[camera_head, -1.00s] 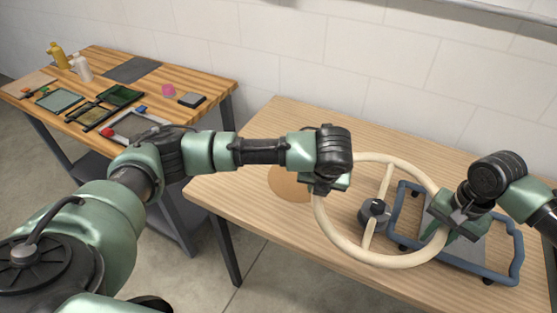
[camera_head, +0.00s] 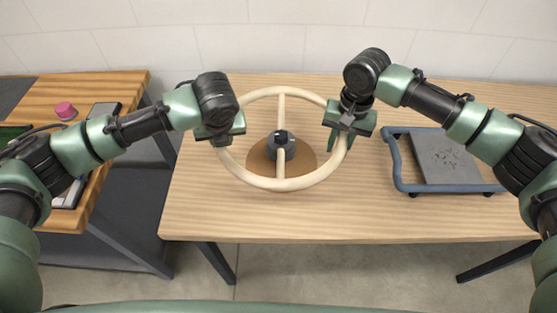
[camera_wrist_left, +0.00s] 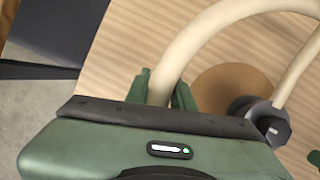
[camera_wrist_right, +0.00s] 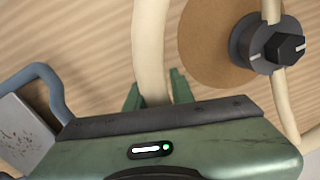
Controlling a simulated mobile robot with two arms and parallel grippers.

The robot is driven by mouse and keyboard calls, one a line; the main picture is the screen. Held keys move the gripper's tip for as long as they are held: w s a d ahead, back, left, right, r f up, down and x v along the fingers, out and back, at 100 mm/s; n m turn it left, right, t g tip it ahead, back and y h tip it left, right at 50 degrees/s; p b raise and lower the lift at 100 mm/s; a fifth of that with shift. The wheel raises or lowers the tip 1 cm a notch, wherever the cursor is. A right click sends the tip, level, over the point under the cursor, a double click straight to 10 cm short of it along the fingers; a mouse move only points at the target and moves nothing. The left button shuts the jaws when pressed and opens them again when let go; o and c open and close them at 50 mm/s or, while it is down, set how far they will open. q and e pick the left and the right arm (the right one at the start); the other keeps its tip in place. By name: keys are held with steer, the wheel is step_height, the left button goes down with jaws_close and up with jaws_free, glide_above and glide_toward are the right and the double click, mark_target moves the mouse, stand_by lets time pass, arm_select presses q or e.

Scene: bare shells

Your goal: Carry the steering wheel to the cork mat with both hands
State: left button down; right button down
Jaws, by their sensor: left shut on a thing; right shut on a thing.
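The steering wheel (camera_head: 282,184) is a cream ring with one spoke bar and a dark grey hub. It is over the round brown cork mat (camera_head: 258,163) on the wooden table, and the hub covers part of the mat. I cannot tell whether the wheel touches the mat. My left gripper (camera_head: 219,138) is shut on the left side of the rim; the left wrist view shows the rim (camera_wrist_left: 172,62) between its fingers. My right gripper (camera_head: 348,128) is shut on the right side of the rim, which shows between its fingers in the right wrist view (camera_wrist_right: 150,55).
A blue-framed trolley with a grey deck (camera_head: 445,160) stands on the table to the right. A second workbench (camera_head: 128,88) with a pink item (camera_head: 65,110) is at the left, across a gap. The table front (camera_head: 300,220) is clear.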

arm_select(q)
steer(key=shift+a+r, duration=0.15)
arm_select(e)
steer(key=shift+d, duration=0.5)
arm_select(q)
steer(key=shift+a, duration=0.1)
